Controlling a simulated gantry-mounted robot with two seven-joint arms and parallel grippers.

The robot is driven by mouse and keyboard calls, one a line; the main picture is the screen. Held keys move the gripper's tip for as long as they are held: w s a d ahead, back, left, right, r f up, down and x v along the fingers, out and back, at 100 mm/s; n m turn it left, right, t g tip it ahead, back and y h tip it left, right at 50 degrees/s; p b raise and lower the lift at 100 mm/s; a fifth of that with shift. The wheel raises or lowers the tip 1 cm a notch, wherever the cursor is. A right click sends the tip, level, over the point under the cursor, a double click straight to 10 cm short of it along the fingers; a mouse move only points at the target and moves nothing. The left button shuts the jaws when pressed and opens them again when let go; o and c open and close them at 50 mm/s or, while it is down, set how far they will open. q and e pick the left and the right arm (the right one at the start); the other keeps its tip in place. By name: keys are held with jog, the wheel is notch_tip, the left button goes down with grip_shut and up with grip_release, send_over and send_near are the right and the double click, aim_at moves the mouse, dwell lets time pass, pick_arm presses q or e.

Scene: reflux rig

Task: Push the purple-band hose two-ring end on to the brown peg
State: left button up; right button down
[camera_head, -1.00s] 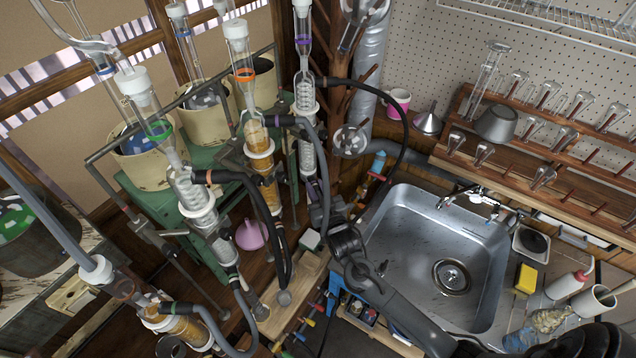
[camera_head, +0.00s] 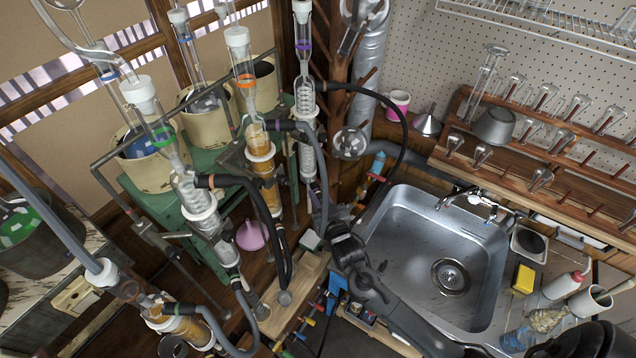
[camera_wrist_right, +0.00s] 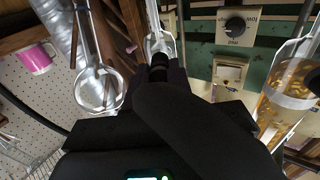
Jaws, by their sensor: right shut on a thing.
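The purple-band hose (camera_head: 322,165) is grey. My right gripper (camera_head: 326,226) is at the hose's lower end, low beside that condenser, and is shut on the hose. In the right wrist view my right gripper (camera_wrist_right: 158,72) is dark and points at a clear glass tip (camera_wrist_right: 160,42). The two rings are too small or hidden to tell. I cannot make out the brown peg for certain. My left gripper is out of view.
Glass columns with other hoses (camera_head: 255,190) crowd the left. A round glass flask (camera_head: 350,143) and a black hose (camera_head: 405,125) are just right of the condenser. The steel sink (camera_head: 415,235) lies to the right.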

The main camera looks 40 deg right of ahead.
aim_at(321, 200)
jog(key=shift+p+v, duration=0.45)
jog(key=shift+v, duration=0.45)
jog(key=shift+p+v, duration=0.45)
jog(key=shift+v, duration=0.5)
